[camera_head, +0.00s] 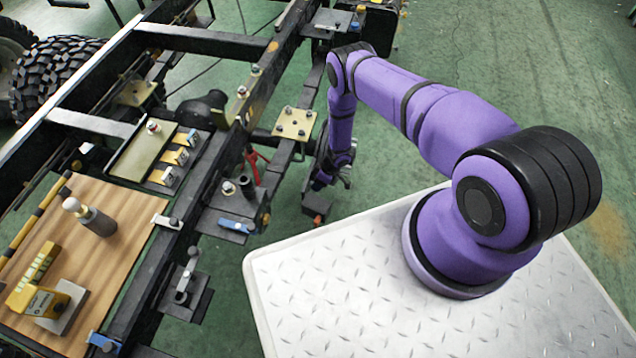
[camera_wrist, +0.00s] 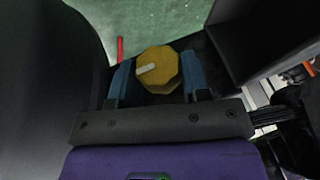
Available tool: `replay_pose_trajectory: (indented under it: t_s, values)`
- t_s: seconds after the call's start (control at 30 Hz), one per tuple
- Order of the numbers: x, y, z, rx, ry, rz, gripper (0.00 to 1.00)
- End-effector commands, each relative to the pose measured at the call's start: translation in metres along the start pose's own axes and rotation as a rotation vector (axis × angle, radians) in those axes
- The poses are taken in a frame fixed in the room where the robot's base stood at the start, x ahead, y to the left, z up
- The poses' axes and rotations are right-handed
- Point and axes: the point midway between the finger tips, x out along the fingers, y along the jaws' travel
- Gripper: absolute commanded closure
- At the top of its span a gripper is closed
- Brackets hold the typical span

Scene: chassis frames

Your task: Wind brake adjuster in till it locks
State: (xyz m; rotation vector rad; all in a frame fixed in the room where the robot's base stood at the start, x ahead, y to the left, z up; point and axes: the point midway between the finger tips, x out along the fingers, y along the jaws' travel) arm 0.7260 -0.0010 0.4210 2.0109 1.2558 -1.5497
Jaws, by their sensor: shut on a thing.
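In the wrist view the brake adjuster (camera_wrist: 160,69) is a yellow-brown, many-sided knob with a pale bar mark on its face. The mark points left and slightly down. My gripper (camera_wrist: 157,82) has its two blue fingers on either side of the knob, shut on it. In the head view my gripper (camera_head: 322,178) is low beside the chassis rail, at the end of my purple arm, and the knob is hidden there.
The black chassis frame (camera_head: 232,135) runs diagonally beside my arm. A bracket with an orange part (camera_head: 318,214) is just below my gripper. A wooden board (camera_head: 122,215) carries tools at left. Green floor is open at the upper right.

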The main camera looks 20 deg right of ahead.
Motion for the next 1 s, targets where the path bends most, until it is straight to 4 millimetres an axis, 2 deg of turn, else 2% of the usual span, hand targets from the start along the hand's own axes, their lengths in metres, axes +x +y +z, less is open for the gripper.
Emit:
replay_pose_trajectory:
  t_s: [0.7,1.0]
  values:
    - [0.0008,0.0049,0.0012,0.123,0.0,-0.301,0.8]
    - [0.0007,0.0054,0.0009,0.147,0.0,-0.358,0.8]
